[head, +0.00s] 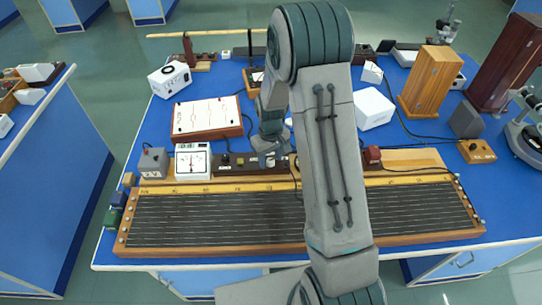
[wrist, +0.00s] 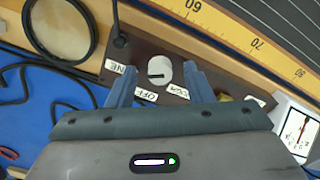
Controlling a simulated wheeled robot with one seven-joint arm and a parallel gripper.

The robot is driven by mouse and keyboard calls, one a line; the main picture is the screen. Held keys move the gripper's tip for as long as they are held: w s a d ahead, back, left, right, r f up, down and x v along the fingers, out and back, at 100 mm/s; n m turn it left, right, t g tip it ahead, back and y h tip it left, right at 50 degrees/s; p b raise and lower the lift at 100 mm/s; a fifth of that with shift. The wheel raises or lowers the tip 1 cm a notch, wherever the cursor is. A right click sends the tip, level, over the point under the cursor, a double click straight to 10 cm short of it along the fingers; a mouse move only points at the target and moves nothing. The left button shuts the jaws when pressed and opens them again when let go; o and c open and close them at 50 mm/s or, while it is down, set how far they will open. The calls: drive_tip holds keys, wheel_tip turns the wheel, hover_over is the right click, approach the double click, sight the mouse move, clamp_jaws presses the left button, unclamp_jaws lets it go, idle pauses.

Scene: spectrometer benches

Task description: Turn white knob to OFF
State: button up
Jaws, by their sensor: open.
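The white knob (wrist: 159,70) sits on a dark brown panel (wrist: 140,50) in the wrist view. A short dark mark lies on the knob's face, running roughly across the picture. Label plates surround it: one ending in "NE" (wrist: 120,68) on the left, "OFF" (wrist: 139,95) below left and a partly hidden one (wrist: 178,90) below right. My gripper (wrist: 160,72) is open, its blue-grey fingers on either side of the knob; I cannot tell whether they touch it. In the head view my gripper (head: 270,153) is over the panel (head: 233,172), and the knob is hard to make out.
A long slide-wire board (head: 240,215) with a scale lies along the bench front. A white meter (head: 193,161) stands left of the panel, also in the wrist view (wrist: 298,128). A red-topped block (head: 372,155) is to the right. Cables (wrist: 60,65) lie close by.

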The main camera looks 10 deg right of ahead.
drive_tip(key=c, duration=1)
drive_tip(key=shift+f+n+b, duration=0.1)
drive_tip(key=shift+n+b, duration=0.75)
drive_tip(key=shift+n, duration=0.15)
drive_tip(key=n+b, duration=0.1)
drive_tip(key=n, duration=0.2)
drive_tip(key=shift+n+b, duration=0.3)
drive_tip(key=n, duration=0.5)
drive_tip(key=shift+r+n, duration=0.2)
drive_tip(key=shift+n, duration=0.5)
